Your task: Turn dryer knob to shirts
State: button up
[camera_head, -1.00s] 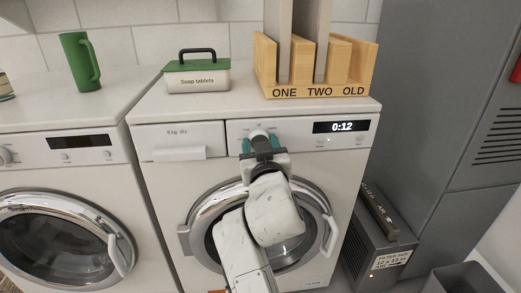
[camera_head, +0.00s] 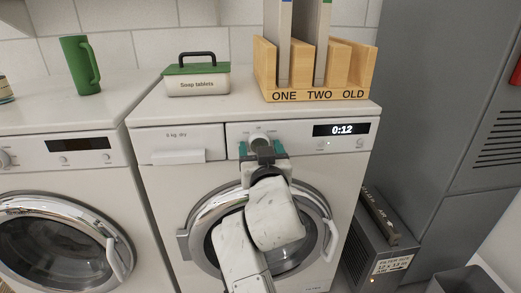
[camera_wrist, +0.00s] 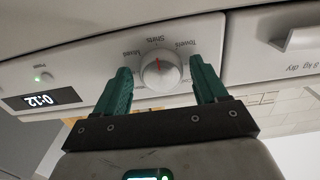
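The dryer (camera_head: 160,225) stands in front of me with a round white knob (camera_head: 260,139) on its panel. In the wrist view the knob (camera_wrist: 161,70) has a red pointer line, which points toward the "Shirts" label (camera_wrist: 157,40). The "Towels" and "Mixed" labels sit on either side of it. My gripper (camera_head: 261,149) is in front of the knob. Its green fingers (camera_wrist: 163,85) are spread on both sides of the knob, with visible gaps and nothing held. The knob's lower part is hidden by my gripper in the head view.
The dryer display (camera_head: 341,129) reads 0:12. A soap tablets box (camera_head: 197,83) and a wooden rack (camera_head: 316,92) stand on top. A second machine (camera_head: 62,200) is at left. A grey filter box (camera_head: 378,245) stands at right on the floor.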

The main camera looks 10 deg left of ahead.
jog(key=shift+o, duration=0.5)
jog(key=shift+r, duration=0.1)
jog(key=shift+s, duration=0.1)
jog(key=p+v, duration=0.3)
jog(key=v, duration=0.7)
jog(key=shift+s, duration=0.35)
